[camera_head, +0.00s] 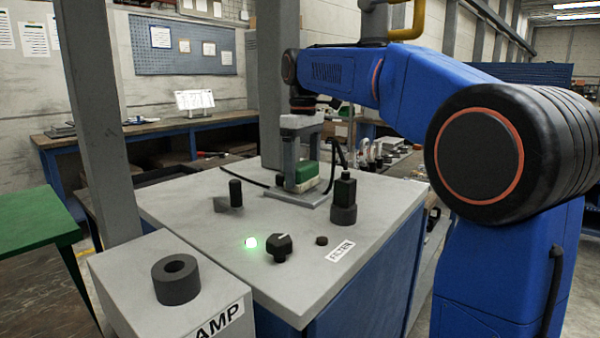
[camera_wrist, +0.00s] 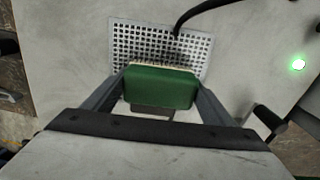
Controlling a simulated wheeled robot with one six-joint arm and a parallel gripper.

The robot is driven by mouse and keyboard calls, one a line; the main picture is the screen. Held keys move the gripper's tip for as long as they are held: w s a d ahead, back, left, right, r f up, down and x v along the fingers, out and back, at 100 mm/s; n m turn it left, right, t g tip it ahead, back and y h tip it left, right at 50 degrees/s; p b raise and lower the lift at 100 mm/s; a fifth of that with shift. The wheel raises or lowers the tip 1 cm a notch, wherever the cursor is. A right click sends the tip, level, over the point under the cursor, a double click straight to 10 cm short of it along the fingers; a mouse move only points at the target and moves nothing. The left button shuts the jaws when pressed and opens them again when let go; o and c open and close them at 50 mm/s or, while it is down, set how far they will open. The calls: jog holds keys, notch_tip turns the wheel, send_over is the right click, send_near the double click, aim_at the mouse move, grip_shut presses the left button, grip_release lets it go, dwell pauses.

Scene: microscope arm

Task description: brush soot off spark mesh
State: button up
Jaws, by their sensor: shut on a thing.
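A green brush with a pale bristle edge (camera_wrist: 160,88) is held between the two fingers of my gripper (camera_wrist: 162,80). In the head view the green brush (camera_head: 305,173) hangs below my gripper (camera_head: 303,160), low over the bench top. The spark mesh (camera_wrist: 185,46) is a light plate with a grid of dark holes, lying just beyond the brush in the wrist view. The brush's pale edge overlaps the mesh's near side; whether it touches cannot be told. A dark cable (camera_wrist: 190,14) crosses onto the mesh. Part of the mesh is hidden behind the brush.
A grey box (camera_head: 150,275) with a black ring stands at the front left.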

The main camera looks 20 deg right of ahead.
aim_at(309, 161)
jog(key=shift+w+d, duration=0.15)
jog(key=shift+d, duration=0.1)
jog(key=shift+w+d, duration=0.8)
jog(key=shift+d, duration=0.15)
jog(key=shift+s+a, duration=0.8)
jog(key=shift+a, duration=0.15)
jog(key=shift+s+a, duration=0.1)
jog(key=shift+s+a, duration=0.7)
jog(key=shift+a, duration=0.2)
